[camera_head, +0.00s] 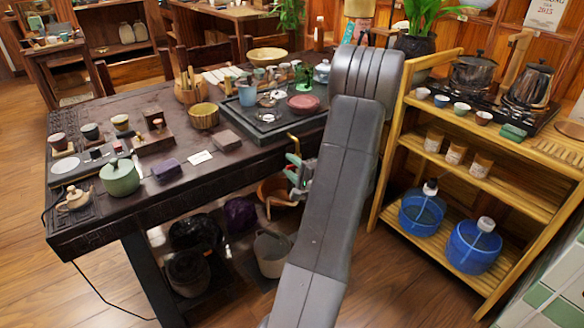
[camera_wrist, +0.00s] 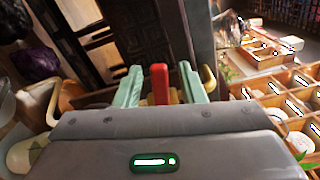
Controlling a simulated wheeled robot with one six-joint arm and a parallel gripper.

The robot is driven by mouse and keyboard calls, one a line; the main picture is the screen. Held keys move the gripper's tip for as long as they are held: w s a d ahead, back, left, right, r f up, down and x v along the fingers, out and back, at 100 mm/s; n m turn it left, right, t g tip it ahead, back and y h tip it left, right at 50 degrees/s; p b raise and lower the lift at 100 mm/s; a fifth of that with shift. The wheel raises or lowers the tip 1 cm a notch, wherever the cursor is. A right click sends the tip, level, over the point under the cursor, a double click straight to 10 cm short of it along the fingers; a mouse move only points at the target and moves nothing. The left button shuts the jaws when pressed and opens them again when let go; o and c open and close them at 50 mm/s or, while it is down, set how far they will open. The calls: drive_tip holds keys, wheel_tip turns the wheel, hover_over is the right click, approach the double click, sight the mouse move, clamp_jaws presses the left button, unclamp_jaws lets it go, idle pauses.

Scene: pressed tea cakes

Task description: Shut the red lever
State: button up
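The red lever (camera_wrist: 160,80) stands upright in the wrist view, between the two pale green fingers of my gripper (camera_wrist: 160,88). The fingers are apart, with a gap on each side of the lever; I see no clear contact. The lever's lower end is hidden behind my gripper body. A brass-yellow curved piece (camera_wrist: 208,78) shows just right of the right finger. In the head view my gripper (camera_head: 298,176) is at the right end of the dark table, partly hidden by my arm. A brass-yellow pipe (camera_head: 293,139) shows just above it there. The lever is not clear in that view.
The dark table (camera_head: 95,222) carries tea ware, with a green teapot (camera_head: 120,177) near its front. Beneath it stand a grey bucket (camera_head: 271,253) and dark bags. A wooden shelf (camera_head: 398,165) with cups and blue water jugs (camera_head: 473,247) stands close right of my arm.

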clamp_jaws()
drive_tip(key=f+n+b, duration=0.1)
drive_tip(key=b, duration=0.2)
drive_tip(key=n+b, duration=0.1)
drive_tip(key=b, duration=0.2)
drive_tip(key=shift+f, duration=0.2)
drive_tip(key=shift+b, duration=0.45)
drive_tip(key=shift+n, duration=0.4)
drive_tip(key=shift+r, duration=0.1)
unclamp_jaws()
drive_tip(key=shift+s, duration=0.15)
